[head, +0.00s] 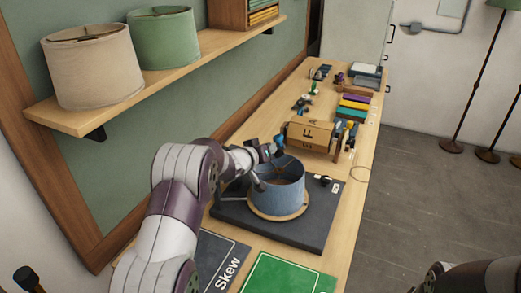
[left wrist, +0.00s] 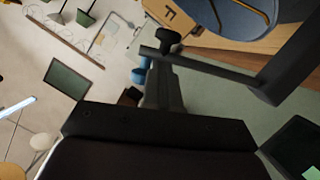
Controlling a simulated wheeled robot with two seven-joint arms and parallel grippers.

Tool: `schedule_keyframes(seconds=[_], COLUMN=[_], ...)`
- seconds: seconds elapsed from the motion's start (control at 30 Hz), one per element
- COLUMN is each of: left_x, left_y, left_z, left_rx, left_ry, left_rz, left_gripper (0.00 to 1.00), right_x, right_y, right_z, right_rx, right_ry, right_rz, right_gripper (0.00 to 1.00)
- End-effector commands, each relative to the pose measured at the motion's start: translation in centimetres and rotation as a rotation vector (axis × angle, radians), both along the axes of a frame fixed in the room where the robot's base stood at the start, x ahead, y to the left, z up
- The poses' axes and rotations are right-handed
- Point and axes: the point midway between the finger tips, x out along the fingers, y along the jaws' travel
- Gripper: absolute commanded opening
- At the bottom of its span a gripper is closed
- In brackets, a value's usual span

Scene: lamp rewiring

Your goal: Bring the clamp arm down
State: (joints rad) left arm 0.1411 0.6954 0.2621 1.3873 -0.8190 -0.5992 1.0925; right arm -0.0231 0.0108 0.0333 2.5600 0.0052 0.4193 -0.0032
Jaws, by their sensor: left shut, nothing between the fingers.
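The dark clamp arm (left wrist: 215,69) crosses the upper part of the left wrist view, with a black knob (left wrist: 169,41) near its left end and an upright post at its right. My left gripper (left wrist: 163,80) is shut and empty, its fingers close beside the bar near the knob; I cannot tell whether they touch. In the head view my left gripper (head: 268,152) is at the back rim of the blue lampshade (head: 278,192). The clamp arm is hard to make out there. The shade stands upright on a dark platform (head: 310,232). My right gripper is out of view.
A wooden box (head: 311,138) stands behind the platform. Coloured bins (head: 354,106) and small parts lie farther back on the bench. A shelf (head: 75,122) with two shades overhangs at left.

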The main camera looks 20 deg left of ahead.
Motion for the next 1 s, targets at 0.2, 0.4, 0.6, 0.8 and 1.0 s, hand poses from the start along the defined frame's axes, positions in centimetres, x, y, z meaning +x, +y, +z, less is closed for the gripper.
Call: schedule_keyframes(seconds=[0.2,0.4,0.6,0.8,1.0], left_x=[-0.2,-0.2,-0.3,-0.3,-0.3], left_y=[-1.3,-1.9,-2.1,-2.1,-2.2], left_z=[-3.4,-4.9,-6.0,-6.4,-6.5], left_rx=[0.182,0.316,0.334,0.333,0.332], left_ry=[-0.030,-0.048,-0.049,-0.049,-0.049], left_rz=[-0.002,-0.002,-0.001,-0.002,-0.001], left_gripper=[0.00,0.00,0.00,0.00,0.00], right_x=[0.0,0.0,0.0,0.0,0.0], right_y=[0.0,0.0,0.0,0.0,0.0], right_z=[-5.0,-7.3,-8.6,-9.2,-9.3], right_rx=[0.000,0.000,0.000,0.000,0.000], right_ry=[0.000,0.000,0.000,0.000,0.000], right_rz=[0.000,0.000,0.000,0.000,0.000], right_gripper=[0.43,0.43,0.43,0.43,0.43])
